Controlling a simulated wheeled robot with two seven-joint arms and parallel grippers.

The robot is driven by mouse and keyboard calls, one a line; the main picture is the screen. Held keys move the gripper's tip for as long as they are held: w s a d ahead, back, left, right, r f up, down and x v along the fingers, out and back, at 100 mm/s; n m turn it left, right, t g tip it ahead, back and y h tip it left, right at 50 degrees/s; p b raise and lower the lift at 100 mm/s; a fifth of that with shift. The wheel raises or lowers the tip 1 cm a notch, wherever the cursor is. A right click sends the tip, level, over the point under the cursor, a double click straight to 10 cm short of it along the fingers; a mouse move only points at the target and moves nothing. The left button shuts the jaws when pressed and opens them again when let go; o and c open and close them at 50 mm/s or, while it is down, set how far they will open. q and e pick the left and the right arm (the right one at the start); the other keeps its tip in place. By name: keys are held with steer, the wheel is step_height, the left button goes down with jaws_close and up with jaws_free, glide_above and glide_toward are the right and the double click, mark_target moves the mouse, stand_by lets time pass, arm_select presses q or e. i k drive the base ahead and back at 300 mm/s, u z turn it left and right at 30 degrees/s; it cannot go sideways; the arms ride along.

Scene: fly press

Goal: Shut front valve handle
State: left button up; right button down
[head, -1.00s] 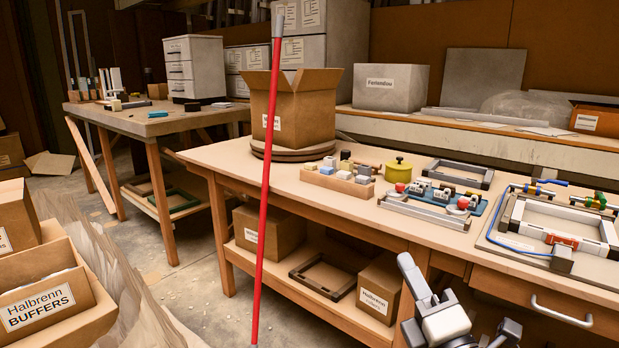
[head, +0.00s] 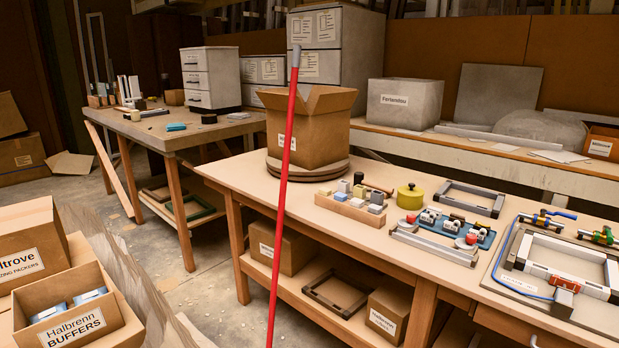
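On the right of the bench, a board carries a grey and white frame fixture (head: 566,262) with a blue hose. At its back edge sits a valve with a blue lever handle (head: 560,214), which points to the right. A second valve with green and yellow parts (head: 599,236) sits to its right, near the picture's edge. I cannot tell which of the two is the front one, or whether either is open. Neither of my grippers is in view.
A red pole (head: 284,180) rises in front of the bench (head: 225,170). An open carton (head: 306,125), a block tray (head: 350,207), a yellow pot (head: 410,196) and a blue clamp plate (head: 455,228) stand on the bench. Cartons (head: 75,320) fill the lower left.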

mark_target(571, 217)
steer(key=z, duration=1.3)
